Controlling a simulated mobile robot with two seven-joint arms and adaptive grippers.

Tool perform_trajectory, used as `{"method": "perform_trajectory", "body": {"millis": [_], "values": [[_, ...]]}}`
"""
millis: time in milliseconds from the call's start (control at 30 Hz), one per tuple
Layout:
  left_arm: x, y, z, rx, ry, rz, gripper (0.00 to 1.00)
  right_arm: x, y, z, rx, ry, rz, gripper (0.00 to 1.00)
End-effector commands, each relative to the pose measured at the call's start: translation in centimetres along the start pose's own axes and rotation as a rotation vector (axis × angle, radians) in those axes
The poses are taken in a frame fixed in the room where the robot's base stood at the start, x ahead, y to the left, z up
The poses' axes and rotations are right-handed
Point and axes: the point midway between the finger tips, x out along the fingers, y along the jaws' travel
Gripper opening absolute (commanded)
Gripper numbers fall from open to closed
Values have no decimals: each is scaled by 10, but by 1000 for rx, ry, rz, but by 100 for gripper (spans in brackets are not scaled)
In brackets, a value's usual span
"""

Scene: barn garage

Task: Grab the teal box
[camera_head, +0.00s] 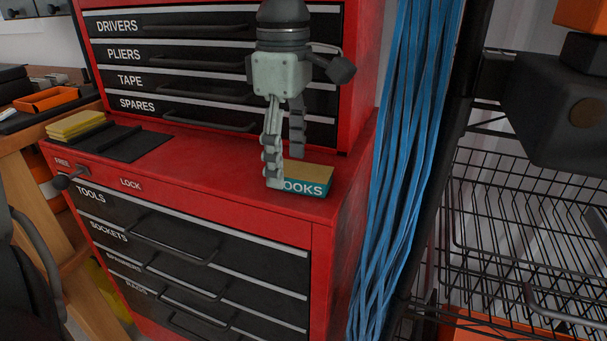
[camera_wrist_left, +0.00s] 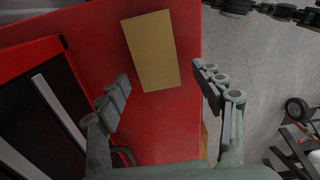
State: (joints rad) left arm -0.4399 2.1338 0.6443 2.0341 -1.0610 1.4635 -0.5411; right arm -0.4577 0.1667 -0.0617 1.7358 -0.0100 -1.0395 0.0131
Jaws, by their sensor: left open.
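The teal box (camera_head: 309,184) has a tan top and white letters of which "OOKS" shows. It sits on the red top of the tool chest, near the right front corner. My left gripper (camera_head: 285,168) points down at the box in the head view, and one finger hides the box's left end. In the left wrist view the tan top of the box (camera_wrist_left: 151,50) lies beyond the fingertips, between their lines. My left gripper (camera_wrist_left: 160,85) is open with nothing between its fingers.
The red tool chest (camera_head: 330,215) has labelled drawers, with an upper drawer unit (camera_head: 210,130) behind the box. A black mat (camera_head: 125,143) and a yellow stack (camera_head: 76,124) lie to the left. Blue cables (camera_head: 400,150) and a wire rack (camera_head: 520,220) stand to the right.

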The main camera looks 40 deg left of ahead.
Motion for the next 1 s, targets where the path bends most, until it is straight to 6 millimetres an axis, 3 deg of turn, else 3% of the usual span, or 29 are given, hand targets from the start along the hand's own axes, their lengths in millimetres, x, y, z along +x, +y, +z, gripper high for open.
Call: {"method": "perform_trajectory", "body": {"millis": [133,367,800,1000], "values": [[14,0,0,-2,-2,0,67,3,0,2,-3,0,1,40],[16,0,0,-2,-2,2,67,3,0,2,-4,1,1,40],[16,0,0,-2,-2,2,15,3,0,2,-4,-1,1,40],[15,0,0,-2,-2,2,13,3,0,2,-4,-1,1,40]]}}
